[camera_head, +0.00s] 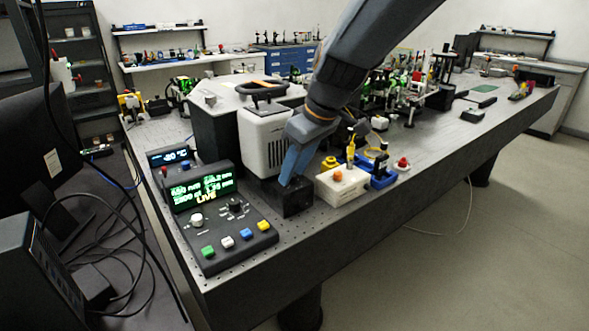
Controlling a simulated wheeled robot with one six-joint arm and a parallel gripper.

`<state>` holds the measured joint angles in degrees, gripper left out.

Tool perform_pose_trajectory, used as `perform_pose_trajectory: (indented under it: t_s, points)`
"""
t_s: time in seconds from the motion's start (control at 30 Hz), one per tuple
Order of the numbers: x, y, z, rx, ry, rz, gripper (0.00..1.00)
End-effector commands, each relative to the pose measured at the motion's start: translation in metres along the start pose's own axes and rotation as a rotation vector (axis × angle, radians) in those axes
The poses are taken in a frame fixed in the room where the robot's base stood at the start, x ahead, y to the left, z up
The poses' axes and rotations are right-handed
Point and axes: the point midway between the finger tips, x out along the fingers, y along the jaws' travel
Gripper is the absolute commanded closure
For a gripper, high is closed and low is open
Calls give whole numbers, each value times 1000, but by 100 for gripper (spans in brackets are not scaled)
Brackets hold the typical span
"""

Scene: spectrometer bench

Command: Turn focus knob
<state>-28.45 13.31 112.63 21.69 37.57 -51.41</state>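My gripper (287,183) reaches down from the upper right, with its blue fingers pointing at the top of a small black block (293,205) on the bench's near edge. The fingertips are at or just above the block; contact cannot be told. No knob shows clearly there, and the fingers may hide one. The finger gap is too small to read. Left of it, a dark control console (215,252) carries a pale round knob (196,220) and a black knob (235,206). I cannot tell which knob is the focus knob.
The console has a lit green display (202,191) and several coloured buttons. A white instrument housing (262,148) stands behind the black block. A cream box with an orange button (341,187) stands close on the right. Optics crowd the bench (470,135) behind. Cables and a monitor are at left.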

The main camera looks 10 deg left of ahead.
Motion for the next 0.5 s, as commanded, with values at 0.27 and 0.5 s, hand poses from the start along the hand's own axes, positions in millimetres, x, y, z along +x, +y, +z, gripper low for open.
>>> perform_pose_trajectory:
  t_s: [0.27,0.5]
  points:
    - [-41,0,-1,-1,4,3,65]
    - [-70,0,0,0,3,1,65]
